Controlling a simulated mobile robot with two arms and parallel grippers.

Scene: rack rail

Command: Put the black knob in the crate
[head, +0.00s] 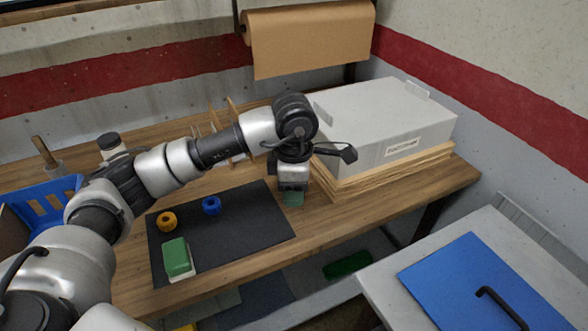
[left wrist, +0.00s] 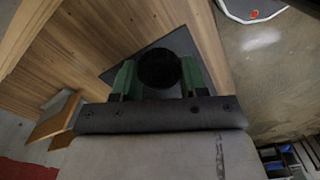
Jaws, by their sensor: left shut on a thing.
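The black knob (left wrist: 159,67) is a dark round shape between the green fingertips of my left gripper (left wrist: 158,80) in the left wrist view. In the head view my left gripper (head: 292,197) points down over the right end of the dark mat, by the grey box, and is shut on the knob. The knob cannot be made out there. A blue open-topped container (head: 62,187) at the left edge, partly behind my arm, may be the crate. My right gripper is not in view.
An orange ring (head: 167,221), a blue ring (head: 211,205) and a green-and-white block (head: 178,258) are on the dark mat (head: 240,235). A grey box (head: 375,120) stands on stacked sheets. A blue panel with a black handle (head: 470,275) lies at right.

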